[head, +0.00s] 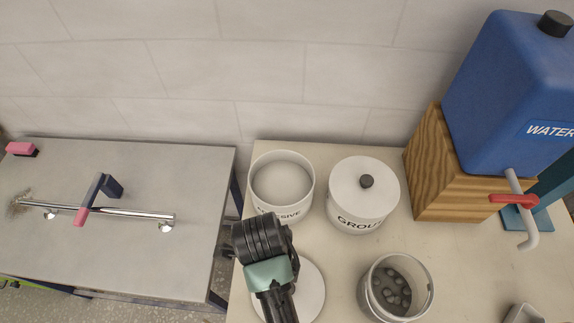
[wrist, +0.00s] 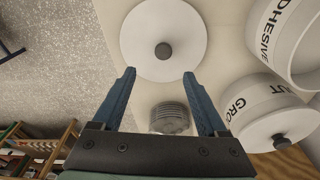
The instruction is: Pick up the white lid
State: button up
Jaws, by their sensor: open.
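A loose round white lid (head: 312,285) lies flat on the pale table, partly hidden by my arm in the head view. In the wrist view the white lid (wrist: 165,25) shows from above with a small dark knob at its middle. My gripper (wrist: 159,73) is open and empty. Its two blue fingers are spread near the lid's edge in that picture, and the knob shows beyond and between the fingertips. The fingertips are hidden in the head view. I cannot tell the height of the fingers above the lid.
An open white adhesive tub (head: 304,196) and a lidded grout tub (head: 365,215) stand behind the lid. A container (head: 425,298) holding grey lumps stands to its right. A blue water tank (head: 505,100) sits on a wooden block (head: 452,170). A grey bench (head: 120,245) is left, across a gap.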

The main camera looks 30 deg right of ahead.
jog(key=p, duration=0.2)
send_near(308, 294)
jog(key=a+f, duration=0.1)
jog(key=f, duration=0.1)
jog(key=w+a+f, duration=0.1)
jog(key=f, duration=0.1)
jog(key=w+f, duration=0.1)
jog(key=f, duration=0.1)
jog(key=shift+w+a, duration=0.2)
jog(key=shift+a, duration=0.2)
grip_shut()
